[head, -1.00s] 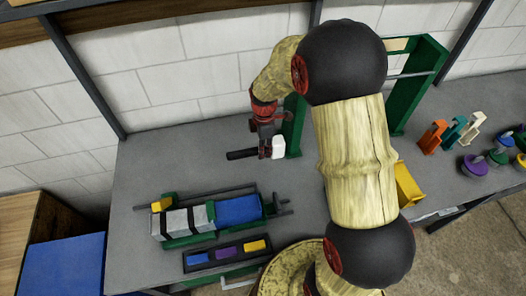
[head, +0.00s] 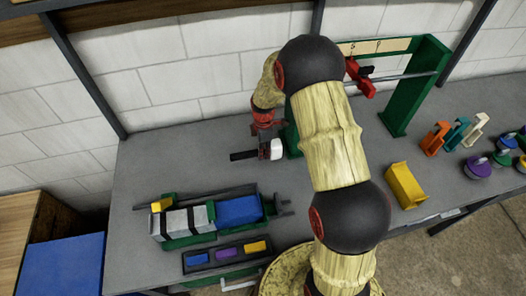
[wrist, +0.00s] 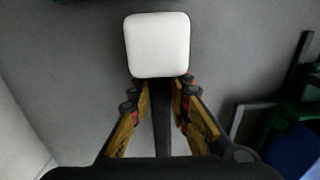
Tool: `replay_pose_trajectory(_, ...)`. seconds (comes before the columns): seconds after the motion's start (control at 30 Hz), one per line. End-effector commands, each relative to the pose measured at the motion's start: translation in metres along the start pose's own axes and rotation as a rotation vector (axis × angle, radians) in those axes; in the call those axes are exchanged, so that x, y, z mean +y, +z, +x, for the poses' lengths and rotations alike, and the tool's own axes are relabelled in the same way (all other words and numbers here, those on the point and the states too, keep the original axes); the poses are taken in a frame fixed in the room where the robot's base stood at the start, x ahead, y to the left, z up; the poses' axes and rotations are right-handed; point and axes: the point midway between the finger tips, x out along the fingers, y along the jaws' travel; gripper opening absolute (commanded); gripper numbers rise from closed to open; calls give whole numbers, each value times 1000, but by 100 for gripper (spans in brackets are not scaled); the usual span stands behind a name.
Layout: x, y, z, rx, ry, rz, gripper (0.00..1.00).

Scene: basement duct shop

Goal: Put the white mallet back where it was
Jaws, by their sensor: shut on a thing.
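The white mallet has a white block head (head: 276,149) and a black handle (head: 243,156). My gripper (wrist: 158,90) is shut on the mallet's handle, with the white head just beyond the fingertips in the wrist view. In the head view my gripper (head: 264,147) is by the left post of a green rack (head: 415,95), over the back part of the bench. I cannot tell how high the mallet is above the bench. A red mallet (head: 360,80) with a dark handle end hangs on the rack's rail. My arm hides part of the rack's middle.
On the grey bench (head: 160,170) stand a green-framed fixture with grey and blue blocks (head: 238,210), a dark tray with coloured pieces (head: 227,253), a yellow block (head: 405,185), several upright coloured clips (head: 436,138) and round knobs (head: 477,165). Bench left of the mallet is clear.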

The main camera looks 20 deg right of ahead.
Motion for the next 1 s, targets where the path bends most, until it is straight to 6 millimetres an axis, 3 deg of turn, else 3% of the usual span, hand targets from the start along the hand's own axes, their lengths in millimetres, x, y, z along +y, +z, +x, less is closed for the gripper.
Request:
replay_pose_trajectory(0.2,0,0,2,0,0,0,0)
replay_pose_trajectory(0.23,0,0,3,0,-1,0,19)
replay_pose_trajectory(0.53,0,0,2,0,-1,0,36)
replay_pose_trajectory(0.83,0,0,1,0,-1,0,37)
replay_pose_trajectory(1.0,0,0,-13,0,1,0,37)
